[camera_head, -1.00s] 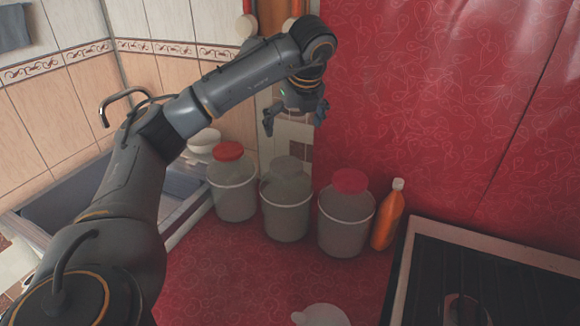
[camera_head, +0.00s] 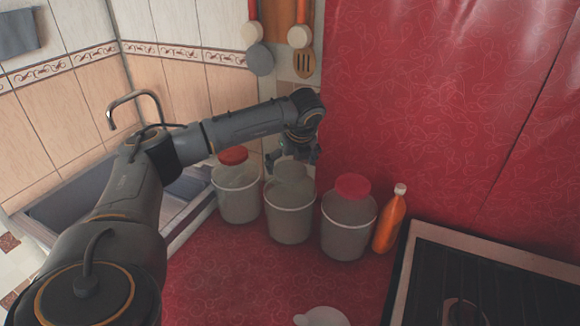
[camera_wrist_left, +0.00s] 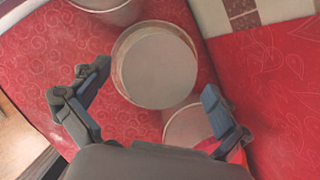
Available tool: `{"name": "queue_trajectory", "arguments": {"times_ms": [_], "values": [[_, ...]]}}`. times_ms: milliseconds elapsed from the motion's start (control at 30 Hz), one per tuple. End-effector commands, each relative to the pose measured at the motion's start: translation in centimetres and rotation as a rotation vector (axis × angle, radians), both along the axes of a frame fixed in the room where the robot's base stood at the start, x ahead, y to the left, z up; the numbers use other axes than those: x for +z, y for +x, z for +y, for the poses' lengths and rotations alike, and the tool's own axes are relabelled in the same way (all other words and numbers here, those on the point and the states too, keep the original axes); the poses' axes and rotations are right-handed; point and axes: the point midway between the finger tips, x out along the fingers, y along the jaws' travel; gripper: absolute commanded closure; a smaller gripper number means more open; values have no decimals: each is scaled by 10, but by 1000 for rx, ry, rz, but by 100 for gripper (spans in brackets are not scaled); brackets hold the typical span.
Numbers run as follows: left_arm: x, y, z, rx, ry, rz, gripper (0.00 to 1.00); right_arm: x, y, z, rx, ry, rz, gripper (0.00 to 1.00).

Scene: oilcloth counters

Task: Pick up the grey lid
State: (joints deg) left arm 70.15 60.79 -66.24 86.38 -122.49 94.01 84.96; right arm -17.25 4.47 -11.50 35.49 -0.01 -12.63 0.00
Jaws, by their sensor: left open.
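The grey lid (camera_head: 290,172) sits on top of the middle of three translucent buckets (camera_head: 290,212). In the left wrist view the lid is a flat grey disc (camera_wrist_left: 158,68) seen from above, ahead of the fingers. My right gripper is not in view.
Buckets with red lids stand left (camera_head: 237,192) and right (camera_head: 348,222) of the middle one. An orange bottle (camera_head: 391,222) stands beside the right bucket, near the stove (camera_head: 480,285). A sink (camera_head: 85,205) lies left. Red counter in front is mostly clear, with a white object (camera_head: 321,317).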

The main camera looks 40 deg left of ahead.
Motion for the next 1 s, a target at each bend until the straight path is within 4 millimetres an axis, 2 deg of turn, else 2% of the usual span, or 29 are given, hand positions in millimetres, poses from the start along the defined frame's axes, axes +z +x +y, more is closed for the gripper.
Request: {"name": "queue_trajectory", "arguments": {"times_ms": [267,400,433,833,1000], "values": [[-3,1,1,-2,-1,-1,2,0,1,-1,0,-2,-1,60],[-3,1,1,-2,-1,-1,29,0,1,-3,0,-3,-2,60],[-3,1,1,-2,-1,-1,31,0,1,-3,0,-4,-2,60],[-2,1,1,-1,0,0,31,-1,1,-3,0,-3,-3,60],[9,1,1,-2,-1,-4,31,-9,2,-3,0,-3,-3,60]]}}
